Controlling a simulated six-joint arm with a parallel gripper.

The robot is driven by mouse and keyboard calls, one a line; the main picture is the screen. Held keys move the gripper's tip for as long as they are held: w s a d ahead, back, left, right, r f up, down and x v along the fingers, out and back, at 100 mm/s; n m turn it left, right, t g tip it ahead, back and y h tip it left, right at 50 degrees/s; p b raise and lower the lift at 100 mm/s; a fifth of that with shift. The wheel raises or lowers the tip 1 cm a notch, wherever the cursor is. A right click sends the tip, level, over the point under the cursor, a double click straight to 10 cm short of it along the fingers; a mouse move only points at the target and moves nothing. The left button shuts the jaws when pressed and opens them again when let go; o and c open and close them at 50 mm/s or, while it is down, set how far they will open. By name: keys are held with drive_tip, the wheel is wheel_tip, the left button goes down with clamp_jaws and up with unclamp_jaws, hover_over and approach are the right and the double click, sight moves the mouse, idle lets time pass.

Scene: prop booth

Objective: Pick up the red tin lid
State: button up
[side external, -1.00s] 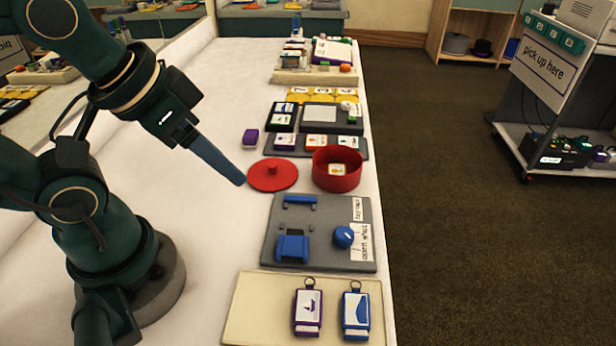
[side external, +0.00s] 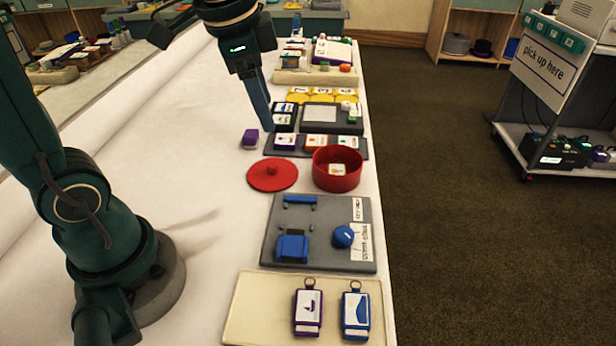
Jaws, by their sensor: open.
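The red tin lid (side external: 273,175) lies flat on the white table, its small round knob facing up. The open red tin (side external: 337,181) stands just right of it, with a small white card or block (side external: 337,170) inside. My gripper (side external: 269,129) points down above the table, beyond the lid in the picture, near the small purple block and the grey tray of cards. It is apart from the lid and no object shows in it. The gap between its fingers is hard to see from this side.
A small purple block (side external: 250,138) sits behind the lid. A grey tray (side external: 275,152) with cards lies behind the tin. A grey board (side external: 325,258) with blue parts lies in front, then a cream tray (side external: 250,315) with two tags. The table left of the lid is clear.

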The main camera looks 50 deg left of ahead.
drive_tip(key=w+a+f+m+g, duration=0.1)
drive_tip(key=w+a+f+g, duration=0.2)
drive_tip(key=w+a+f, duration=0.3)
drive_tip(key=g, duration=0.1)
hover_over(272, 165)
drive_tip(key=f, duration=0.6)
drive_tip(key=shift+w+d+f, duration=0.1)
drive_tip(key=shift+w+d, duration=0.2)
drive_tip(key=shift+w, duration=0.1)
drive_tip(key=shift+s+a+f, duration=0.15)
drive_tip(key=shift+f, duration=1.15)
drive_tip(key=shift+s+a+f, duration=0.1)
drive_tip(key=shift+s+f, duration=0.05)
drive_tip(key=shift+f, duration=1.15)
clamp_jaws()
